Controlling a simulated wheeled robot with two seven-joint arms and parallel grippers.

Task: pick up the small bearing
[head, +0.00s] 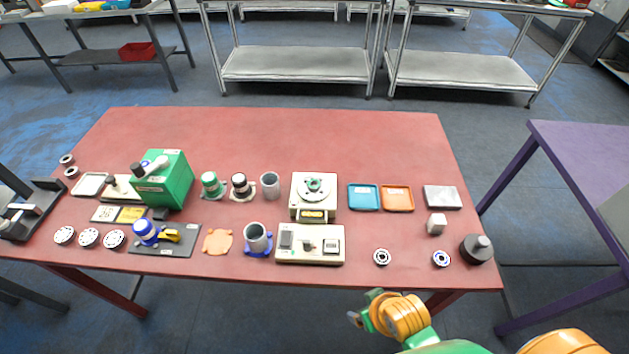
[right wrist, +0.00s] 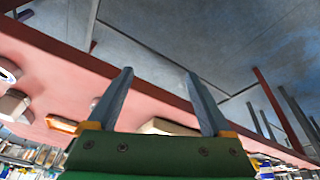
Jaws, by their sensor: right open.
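Smaller ring-shaped parts (head: 67,160) lie at the far left. My right gripper (head: 362,306) is in front of the table's front edge, below the left round part in the head view and apart from it. Its two fingers (right wrist: 158,73) are spread with nothing between them in the right wrist view. My left gripper is not in view.
The red table (head: 270,135) is clear along its back. A scale (head: 313,205), a beige device (head: 310,255), blue (head: 364,209) and orange (head: 397,209) trays, a white block (head: 436,224) and a dark weight-like object (head: 477,249) stand near the round parts. A purple table (head: 580,160) is right.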

